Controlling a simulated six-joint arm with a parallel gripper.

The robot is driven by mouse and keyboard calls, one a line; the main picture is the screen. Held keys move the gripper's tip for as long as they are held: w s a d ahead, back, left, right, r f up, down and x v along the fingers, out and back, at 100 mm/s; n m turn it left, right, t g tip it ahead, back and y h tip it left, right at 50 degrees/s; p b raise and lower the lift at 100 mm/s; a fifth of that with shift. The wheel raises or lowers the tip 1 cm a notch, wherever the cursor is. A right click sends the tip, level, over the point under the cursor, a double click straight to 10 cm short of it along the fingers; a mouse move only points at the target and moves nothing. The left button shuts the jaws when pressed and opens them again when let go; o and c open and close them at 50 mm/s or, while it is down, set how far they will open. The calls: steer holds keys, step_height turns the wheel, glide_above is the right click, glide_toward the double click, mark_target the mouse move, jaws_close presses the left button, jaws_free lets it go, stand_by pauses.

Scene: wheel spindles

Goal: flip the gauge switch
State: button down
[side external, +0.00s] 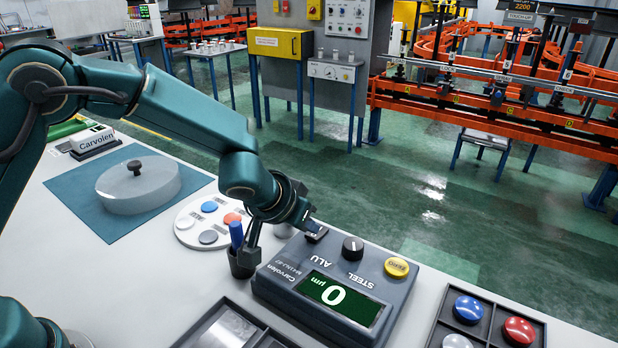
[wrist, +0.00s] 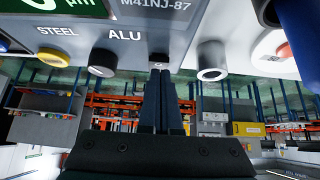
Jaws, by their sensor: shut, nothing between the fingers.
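The gauge (side external: 290,280) is a dark grey box whose green display reads 0 µm. A black round knob with a white mark (side external: 352,247) stands on it by the STEEL and ALU labels; it also shows in the wrist view (wrist: 102,62). A yellow button (side external: 396,267) is to the knob's right. A small dark block (side external: 316,236) sits at the gauge's far corner on the ALU side. My gripper (wrist: 160,72) is shut and empty, its fingertips close to that block and beside the knob. The fingers partly hide the block; I cannot tell whether they touch it.
A dark cup (side external: 242,262) with a blue pen stands left of the gauge, close to my wrist. A white round tray (side external: 185,238) holds coloured discs. A dark tray (side external: 435,335) with red and blue caps is at right. A grey lidded disc (side external: 138,190) rests on a teal mat.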

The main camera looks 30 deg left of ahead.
stand_by(0.3)
steer(key=shift+s+f, duration=0.2)
steer(key=shift+f, duration=0.2)
steer(key=shift+r, duration=0.85)
steer(key=shift+r, duration=0.25)
steer(key=r, duration=0.4)
steer(key=shift+s, duration=0.25)
steer(key=s+r, duration=0.5)
steer(key=s, duration=0.2)
steer(key=shift+s+r, duration=0.3)
steer(key=shift+s, duration=0.1)
